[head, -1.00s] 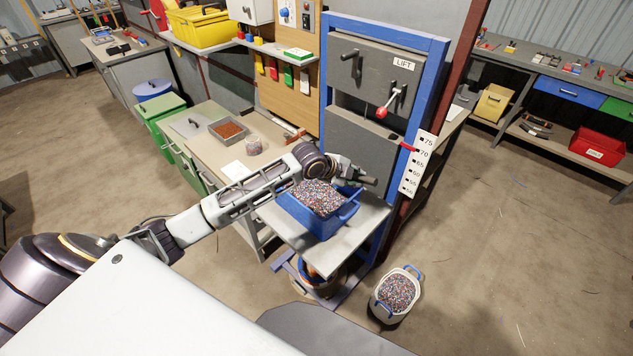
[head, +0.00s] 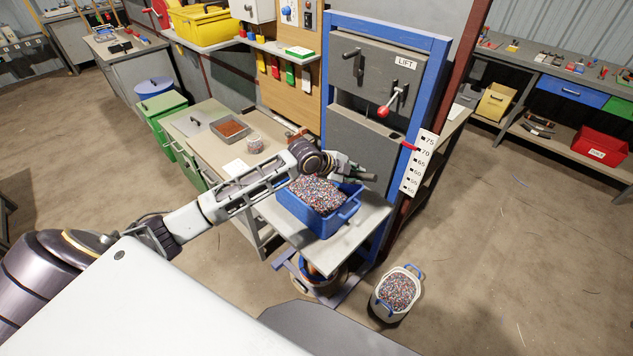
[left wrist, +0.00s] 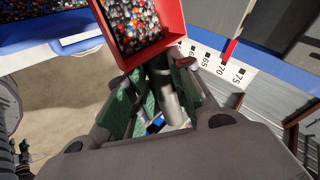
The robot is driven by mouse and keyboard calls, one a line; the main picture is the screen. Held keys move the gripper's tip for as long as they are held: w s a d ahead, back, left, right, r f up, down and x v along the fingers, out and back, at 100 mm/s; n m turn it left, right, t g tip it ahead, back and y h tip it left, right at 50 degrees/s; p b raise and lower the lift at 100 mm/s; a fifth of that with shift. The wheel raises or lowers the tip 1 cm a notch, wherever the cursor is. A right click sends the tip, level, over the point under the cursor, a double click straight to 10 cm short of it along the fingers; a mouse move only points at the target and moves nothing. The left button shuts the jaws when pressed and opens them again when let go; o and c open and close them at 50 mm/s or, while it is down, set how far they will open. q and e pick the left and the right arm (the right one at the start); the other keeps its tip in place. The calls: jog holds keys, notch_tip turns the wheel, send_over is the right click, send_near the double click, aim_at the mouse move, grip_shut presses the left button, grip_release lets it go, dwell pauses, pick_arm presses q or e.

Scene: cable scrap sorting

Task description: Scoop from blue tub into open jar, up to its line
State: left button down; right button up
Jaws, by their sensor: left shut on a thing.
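The blue tub (head: 322,224) sits on a grey platform, heaped with multicoloured granules. Its rim also shows at the upper left of the left wrist view (left wrist: 40,40). My left gripper (head: 366,177) is over the tub's far side. In the left wrist view my left gripper (left wrist: 160,92) is shut on the dark handle of a red scoop (left wrist: 171,38), which holds multicoloured granules. The scoop cannot be made out in the head view. A small clear jar (head: 254,144) stands on the bench left of the tub; its line and fill level are too small to read. My right gripper is not in view.
A grey tray of reddish-brown material (head: 230,128) and a white sheet (head: 236,167) lie on the bench near the jar. A blue-framed lift (head: 331,80) with a numbered scale (head: 418,165) stands behind the tub. A pale tub of granules (head: 391,311) is on the floor.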

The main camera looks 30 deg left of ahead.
pick_arm(q)
jog(key=shift+a, duration=0.2)
jog(key=shift+w+a+r+h, duration=0.15)
jog(key=shift+a+r+h, duration=0.1)
jog(key=shift+a+h, duration=0.25)
jog(key=shift+w+a+r+n+b, duration=0.1)
jog(key=shift+a+n+b, duration=0.25)
jog(key=shift+b, duration=0.2)
jog(key=shift+a+r+h, duration=0.15)
jog(key=shift+h, duration=0.35)
jog(key=shift+a+b, duration=0.1)
jog(key=shift+b, duration=0.2)
jog(key=shift+w+a+r+n+h+b, duration=0.25)
jog(key=shift+a+n+h+b, duration=0.2)
jog(key=shift+a+b, duration=0.25)
jog(key=shift+a+r+h+b, duration=0.35)
jog(key=shift+a+b, duration=0.15)
jog(key=shift+b, duration=0.4)
jog(key=shift+r, duration=0.1)
